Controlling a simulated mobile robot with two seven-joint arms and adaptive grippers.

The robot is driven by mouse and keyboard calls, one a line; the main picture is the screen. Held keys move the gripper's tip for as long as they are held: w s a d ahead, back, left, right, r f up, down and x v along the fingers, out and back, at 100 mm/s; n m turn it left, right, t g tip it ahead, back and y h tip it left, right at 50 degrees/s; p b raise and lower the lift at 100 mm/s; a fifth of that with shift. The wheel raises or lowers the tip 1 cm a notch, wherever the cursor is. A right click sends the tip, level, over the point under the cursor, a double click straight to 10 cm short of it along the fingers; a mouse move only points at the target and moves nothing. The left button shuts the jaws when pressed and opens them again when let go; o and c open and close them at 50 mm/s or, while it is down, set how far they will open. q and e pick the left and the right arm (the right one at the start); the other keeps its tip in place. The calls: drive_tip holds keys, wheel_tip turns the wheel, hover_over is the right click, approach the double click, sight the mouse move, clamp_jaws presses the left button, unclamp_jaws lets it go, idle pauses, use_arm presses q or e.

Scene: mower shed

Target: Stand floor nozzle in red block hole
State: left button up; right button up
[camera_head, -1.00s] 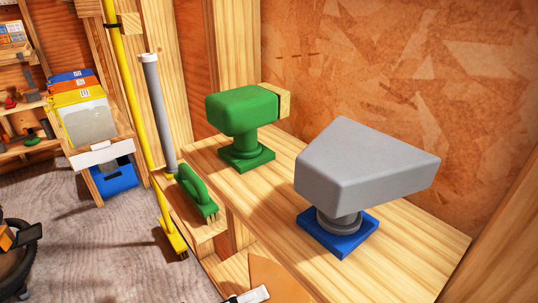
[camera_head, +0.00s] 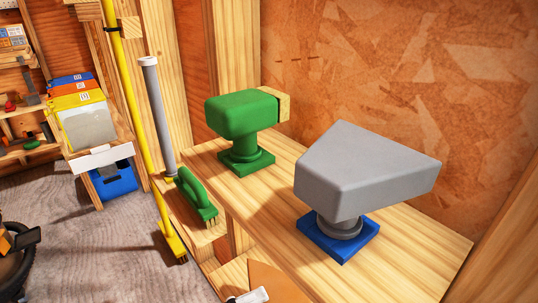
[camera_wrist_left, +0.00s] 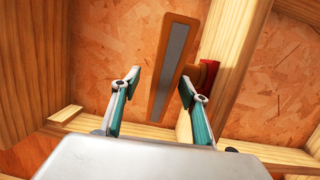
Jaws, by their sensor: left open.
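In the left wrist view, a long orange-brown bar with a grey strip (camera_wrist_left: 176,65) stands slightly tilted in front of the board wall; it may be the floor nozzle. A red piece (camera_wrist_left: 207,74) shows beside its right edge; I cannot tell whether it is the red block, and no hole shows. My left gripper (camera_wrist_left: 158,84) is open, its fingers apart with the bar's lower part appearing between them. I cannot tell how far off the bar is. No red block shows on the shelf in the head view. My right gripper is not in view.
On the wooden shelf (camera_head: 290,195), a grey wedge-shaped head (camera_head: 360,170) stands on a blue block (camera_head: 357,243), and a green head (camera_head: 238,112) on a green base (camera_head: 240,168). A green brush (camera_head: 195,193) lies on a lower ledge. A yellow broom (camera_head: 150,150) leans left.

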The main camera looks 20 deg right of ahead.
use_arm(q)
drive_tip(key=s+a, duration=0.2)
drive_tip(key=a, duration=1)
drive_tip(key=shift+s+f, duration=0.2)
drive_tip(key=shift+s, duration=0.05)
